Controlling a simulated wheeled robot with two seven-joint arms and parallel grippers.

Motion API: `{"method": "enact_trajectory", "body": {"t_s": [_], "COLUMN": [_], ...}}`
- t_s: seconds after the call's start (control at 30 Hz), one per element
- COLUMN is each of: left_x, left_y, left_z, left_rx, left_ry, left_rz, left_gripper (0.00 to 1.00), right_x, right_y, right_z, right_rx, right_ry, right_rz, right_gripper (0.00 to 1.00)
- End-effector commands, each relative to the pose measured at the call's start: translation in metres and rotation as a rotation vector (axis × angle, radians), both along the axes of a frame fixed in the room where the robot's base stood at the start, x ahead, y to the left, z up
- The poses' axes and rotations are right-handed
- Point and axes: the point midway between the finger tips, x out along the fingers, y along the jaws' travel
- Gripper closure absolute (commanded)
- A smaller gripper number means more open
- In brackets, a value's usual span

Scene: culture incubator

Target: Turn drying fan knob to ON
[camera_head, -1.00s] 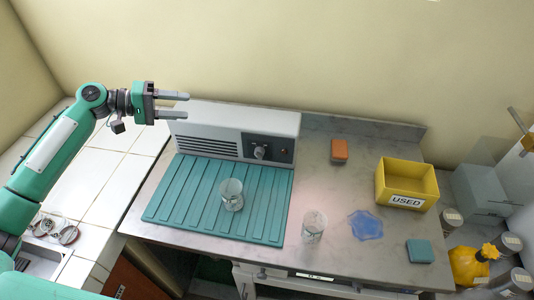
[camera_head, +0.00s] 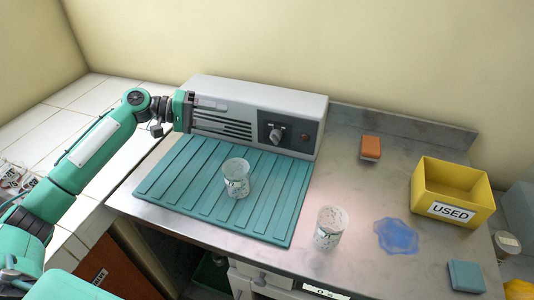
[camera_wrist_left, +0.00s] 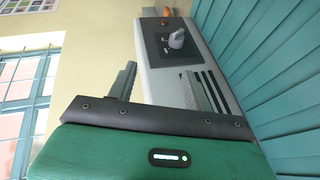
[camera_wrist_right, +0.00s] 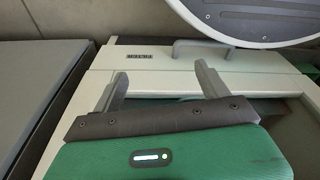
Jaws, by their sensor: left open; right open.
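The drying fan is a long light-grey box (camera_head: 255,98) with a slotted vent, standing behind a teal ribbed mat. Its knob (camera_head: 275,134) sits on a dark panel at the box's right end, beside a small reddish-orange button or light (camera_head: 305,137). In the left wrist view the knob (camera_wrist_left: 177,38) is ahead, beyond the fingers. My left gripper (camera_head: 212,115) is open and empty at the box's left end, apart from the knob. My right gripper (camera_wrist_right: 160,85) is open and empty, near a white cabinet front with a handle; it is not in the head view.
Two glass beakers stand here, one (camera_head: 236,178) on the mat (camera_head: 180,185), one (camera_head: 330,228) on the metal counter (camera_head: 355,185). An orange block (camera_head: 370,147), a blue puddle (camera_head: 397,236), a yellow "USED" bin (camera_head: 452,192) and a teal block (camera_head: 466,276) lie right.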

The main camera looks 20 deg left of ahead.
Motion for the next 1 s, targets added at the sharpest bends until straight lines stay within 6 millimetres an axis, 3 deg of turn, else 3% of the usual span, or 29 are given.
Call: {"method": "enact_trajectory", "body": {"t_s": [0.03,0.1,0.3,0.47,1.0], "left_x": [0.000,0.000,0.000,0.004,0.040], "left_y": [0.000,0.000,0.000,-0.009,-0.103], "left_z": [-0.022,-0.031,-0.039,-0.040,-0.063], "left_rx": [0.000,0.000,0.000,-0.001,-0.001], "left_ry": [-0.001,-0.001,-0.001,-0.002,-0.001], "left_rz": [0.000,0.000,0.000,0.001,-0.002], "left_gripper": [0.49,0.49,0.49,0.49,0.49], "right_x": [0.007,0.013,0.020,0.019,0.000], "right_y": [0.001,0.003,0.004,0.004,-0.004], "right_z": [-0.006,0.001,0.015,0.015,-0.028], "right_rx": [0.003,0.005,0.006,0.006,-0.004], "right_ry": [-0.009,-0.012,-0.016,-0.014,-0.009], "right_rz": [-0.002,-0.004,-0.006,-0.006,0.001], "right_gripper": [0.23,0.23,0.23,0.23,0.23]}}
